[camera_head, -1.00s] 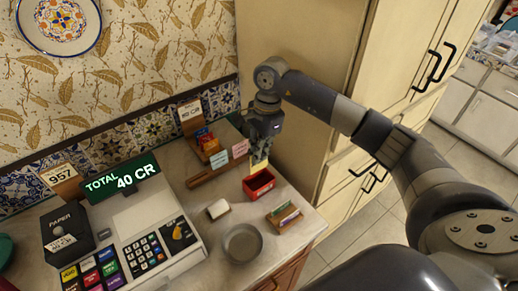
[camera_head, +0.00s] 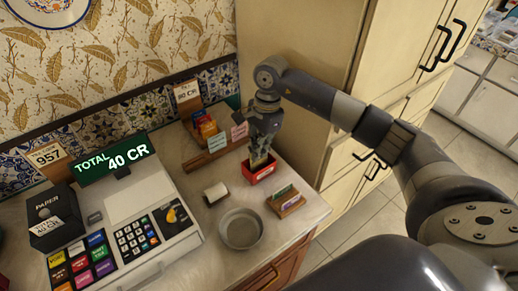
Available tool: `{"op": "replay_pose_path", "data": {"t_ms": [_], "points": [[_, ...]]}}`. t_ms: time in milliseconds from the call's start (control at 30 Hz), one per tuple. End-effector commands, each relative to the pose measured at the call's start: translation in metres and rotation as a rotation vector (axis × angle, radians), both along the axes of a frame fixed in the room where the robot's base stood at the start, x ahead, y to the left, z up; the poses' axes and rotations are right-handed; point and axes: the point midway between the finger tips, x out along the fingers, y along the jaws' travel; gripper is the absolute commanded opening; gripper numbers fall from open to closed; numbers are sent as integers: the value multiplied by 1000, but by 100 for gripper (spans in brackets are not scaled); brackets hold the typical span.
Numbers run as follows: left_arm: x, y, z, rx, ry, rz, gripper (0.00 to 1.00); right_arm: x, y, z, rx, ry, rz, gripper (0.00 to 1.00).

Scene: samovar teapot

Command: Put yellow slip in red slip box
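The red slip box (camera_head: 259,176) is a small open box near the back right of the counter. My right gripper (camera_head: 261,154) points down directly over it, with its fingertips at the box's opening. The yellow slip (camera_head: 259,160) shows as a small pale yellow patch between the fingers, its lower end at or inside the box's mouth. The gripper looks shut on it. The fingers hide most of the slip, and I cannot see the box floor. My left gripper is not in view.
A wooden rack with coloured cards (camera_head: 206,127) stands behind the box, with pink and pale green slips on a wooden strip. A small card holder (camera_head: 286,203), a grey metal bowl (camera_head: 241,229) and the cash register (camera_head: 140,215) stand in front. A tall cabinet (camera_head: 305,50) rises beside the arm.

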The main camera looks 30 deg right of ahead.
Motion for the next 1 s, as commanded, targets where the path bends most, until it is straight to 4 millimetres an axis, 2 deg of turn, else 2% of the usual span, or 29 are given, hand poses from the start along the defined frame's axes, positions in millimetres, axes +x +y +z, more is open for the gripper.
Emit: {"op": "replay_pose_path", "data": {"t_ms": [1000], "points": [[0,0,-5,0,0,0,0,0,0,1,0,-1,0,0]]}}
